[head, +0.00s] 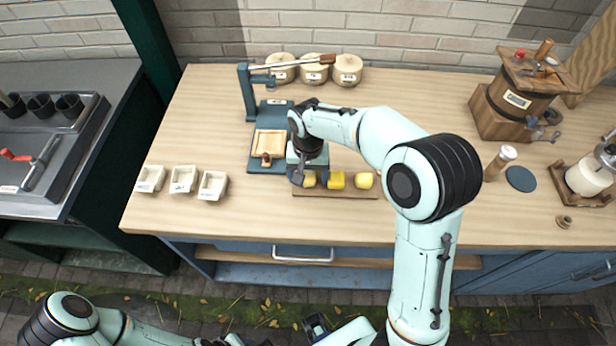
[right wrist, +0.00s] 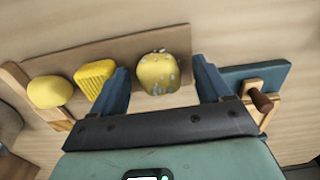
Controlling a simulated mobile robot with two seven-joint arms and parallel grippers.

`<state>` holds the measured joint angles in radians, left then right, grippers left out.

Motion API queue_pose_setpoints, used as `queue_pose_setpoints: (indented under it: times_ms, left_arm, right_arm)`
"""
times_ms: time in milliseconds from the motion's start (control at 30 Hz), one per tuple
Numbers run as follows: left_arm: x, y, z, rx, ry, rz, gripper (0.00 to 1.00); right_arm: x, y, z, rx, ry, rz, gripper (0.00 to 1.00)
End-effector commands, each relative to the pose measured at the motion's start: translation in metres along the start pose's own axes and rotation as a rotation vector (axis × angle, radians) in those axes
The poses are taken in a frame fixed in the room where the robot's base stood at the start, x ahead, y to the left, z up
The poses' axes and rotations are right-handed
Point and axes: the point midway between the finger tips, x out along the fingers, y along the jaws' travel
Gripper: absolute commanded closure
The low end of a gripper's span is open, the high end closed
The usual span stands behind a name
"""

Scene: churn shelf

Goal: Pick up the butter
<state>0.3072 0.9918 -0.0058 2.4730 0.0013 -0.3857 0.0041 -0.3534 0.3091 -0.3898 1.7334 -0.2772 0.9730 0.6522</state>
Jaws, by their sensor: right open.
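Three yellow pieces lie in a row on a wooden board (head: 330,194): a speckled lump (head: 309,181), a ridged block (head: 336,180) and a smooth piece (head: 364,181). I cannot tell for sure which is called the butter. My right gripper (head: 310,183) is open over the speckled lump at the board's left end. In the right wrist view, the speckled lump (right wrist: 158,73) shows between the open fingers, apart from both; the ridged block (right wrist: 95,78) is just outside one finger. My left gripper (head: 318,326) is low at the bottom edge, partly cut off, its jaws unclear.
A blue press (head: 250,95) with a small wooden mould (head: 270,143) stands left of my right gripper. Three white dishes (head: 182,180) sit at the counter's left, and three lidded crocks (head: 313,70) at the back. A wooden churn (head: 515,103) is far right.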

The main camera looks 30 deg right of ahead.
Motion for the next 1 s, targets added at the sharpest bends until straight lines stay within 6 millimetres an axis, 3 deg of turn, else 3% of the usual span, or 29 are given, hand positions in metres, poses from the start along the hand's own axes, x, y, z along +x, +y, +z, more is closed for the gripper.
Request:
queue_pose_setpoints:
  times_ms: [33,200,667,867,1000]
  left_arm:
    - [0.0,0.0,0.0,0.0,0.0,0.0,0.57]
    - [0.0,0.0,0.0,0.0,0.0,0.0,0.57]
    - [-0.002,0.001,-0.001,0.0,0.001,0.0,0.57]
    - [-0.007,0.003,-0.002,0.001,0.004,0.001,0.57]
    - [-0.014,0.007,-0.004,0.003,0.008,0.003,0.57]
  right_arm:
    - [0.0,0.0,0.0,0.0,0.0,0.0,0.26]
    - [-0.001,0.0,0.0,0.0,0.0,0.0,0.79]
    - [-0.011,-0.001,-0.001,0.0,0.002,-0.002,0.8]
    - [-0.045,-0.001,-0.001,0.001,0.005,-0.005,0.8]
    - [-0.085,-0.001,-0.002,0.0,0.007,-0.007,0.8]
